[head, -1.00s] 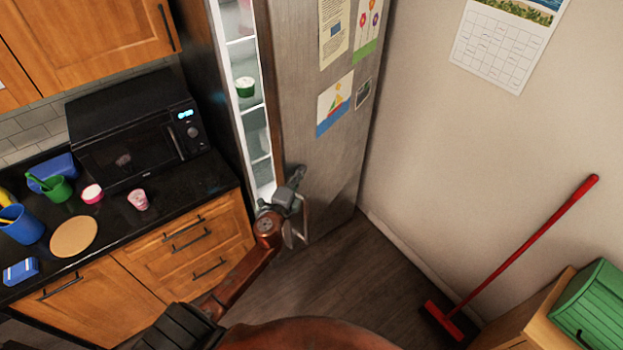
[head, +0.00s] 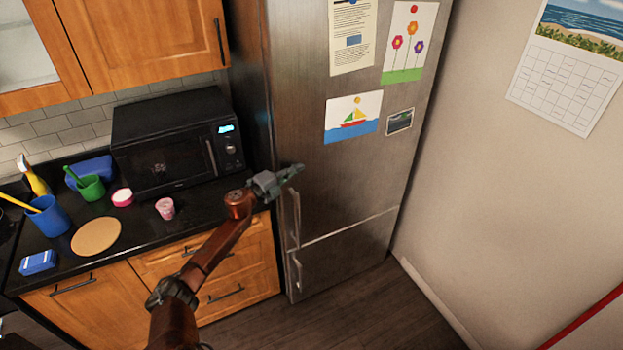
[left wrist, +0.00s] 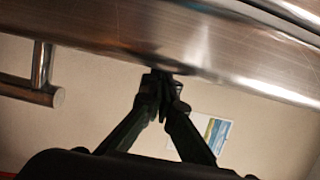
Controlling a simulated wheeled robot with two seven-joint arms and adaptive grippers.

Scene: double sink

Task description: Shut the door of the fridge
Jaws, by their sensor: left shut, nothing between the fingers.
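The tall steel fridge stands right of the counter in the head view. Its upper door (head: 300,90) looks closed against the fridge body (head: 251,90), with no interior showing. A vertical handle (head: 296,218) is on the door's left side. My left gripper (head: 294,172) is shut and empty, at the door's left edge just above the handle. In the left wrist view, its closed fingertips (left wrist: 163,84) meet or nearly meet a brushed-metal surface (left wrist: 100,35); contact is unclear. A metal bar handle (left wrist: 38,88) shows at left there. My right gripper is out of view.
A black microwave (head: 175,150) sits on the dark counter (head: 145,240) with cups and a round board (head: 96,236). Wooden drawers (head: 235,280) are below. A lower fridge door (head: 345,250) looks shut. A wall with a calendar (head: 560,85) is at right; floor is clear before the fridge.

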